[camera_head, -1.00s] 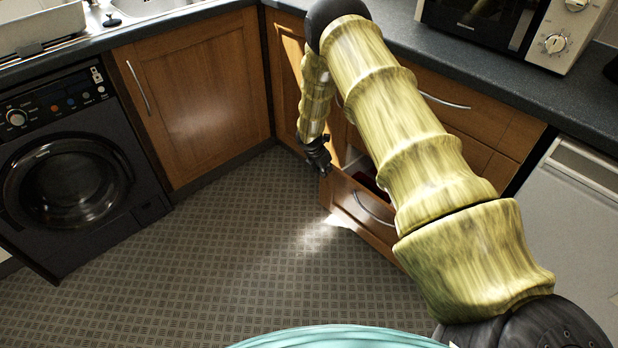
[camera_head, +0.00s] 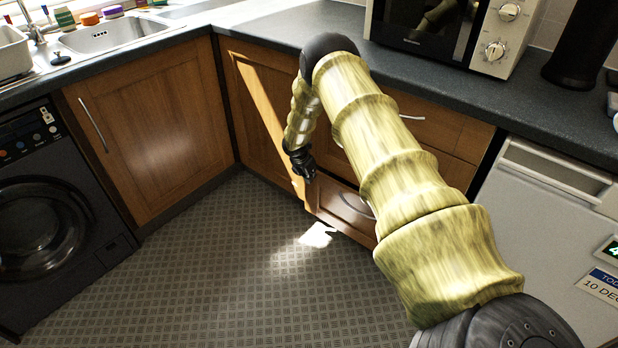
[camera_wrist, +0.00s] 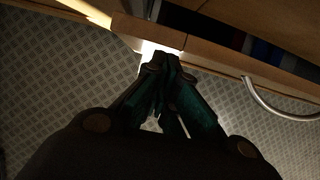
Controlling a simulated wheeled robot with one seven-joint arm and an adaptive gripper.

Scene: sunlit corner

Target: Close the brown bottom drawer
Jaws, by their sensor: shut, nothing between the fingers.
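The brown bottom drawer (camera_head: 340,206) stands partly open below the counter, its front out from the cabinet. My arm hides its right part in the head view. In the wrist view its front's top edge (camera_wrist: 225,61) crosses the upper middle, with a curved metal handle (camera_wrist: 262,104) at right. A dark gap with blurred coloured contents shows behind that edge. My gripper (camera_head: 307,178) is at the left end of the drawer front. In the wrist view my gripper (camera_wrist: 164,56) is shut and empty, its tips at the drawer's edge; I cannot tell whether they touch.
A wooden cupboard door (camera_head: 155,125) and a dark washing machine (camera_head: 50,215) stand at left. A white appliance (camera_head: 545,225) is at right. The counter (camera_head: 270,28) carries a microwave (camera_head: 420,25). The patterned floor (camera_head: 235,285) in front is clear.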

